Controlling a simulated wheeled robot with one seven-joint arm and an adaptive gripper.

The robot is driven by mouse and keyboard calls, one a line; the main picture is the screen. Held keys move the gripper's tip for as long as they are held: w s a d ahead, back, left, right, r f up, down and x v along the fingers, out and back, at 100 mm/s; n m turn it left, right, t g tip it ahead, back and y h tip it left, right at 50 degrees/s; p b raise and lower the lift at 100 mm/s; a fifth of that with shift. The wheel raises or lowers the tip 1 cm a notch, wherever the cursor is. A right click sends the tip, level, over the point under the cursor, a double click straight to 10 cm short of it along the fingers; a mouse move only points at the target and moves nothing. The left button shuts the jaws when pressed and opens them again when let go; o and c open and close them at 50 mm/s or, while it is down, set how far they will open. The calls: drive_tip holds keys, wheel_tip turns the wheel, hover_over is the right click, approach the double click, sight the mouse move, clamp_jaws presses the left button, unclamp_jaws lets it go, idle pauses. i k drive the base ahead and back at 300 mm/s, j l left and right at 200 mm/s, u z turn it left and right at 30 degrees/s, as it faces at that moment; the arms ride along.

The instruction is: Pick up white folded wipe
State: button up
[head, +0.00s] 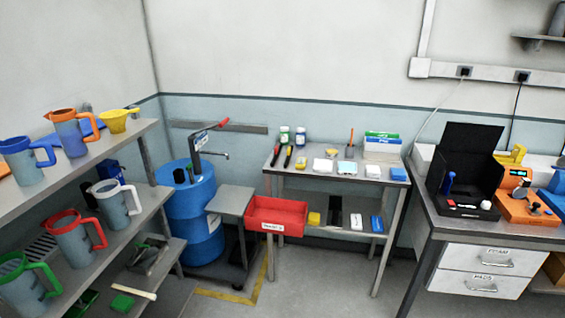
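A white, flat, cloth-like item (323,165) lies on top of the small grey table (310,176) in the middle of the head view; it looks like the white folded wipe. A pale bluish-white flat item (347,168) lies just right of it, and a small white block-like item (373,171) lies farther right. These are small in the picture, so I cannot be certain which is the wipe. My gripper is not in view.
Dark-handled tools (288,156), small bottles (284,135) and a box (382,146) share the tabletop. A red bin (277,215) hangs at its front left. A blue drum (193,211) stands left, and a bench (465,220) right. The floor (320,285) in front is clear.

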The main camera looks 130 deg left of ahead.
sight(372, 171)
drive_tip(key=u, duration=3.6)
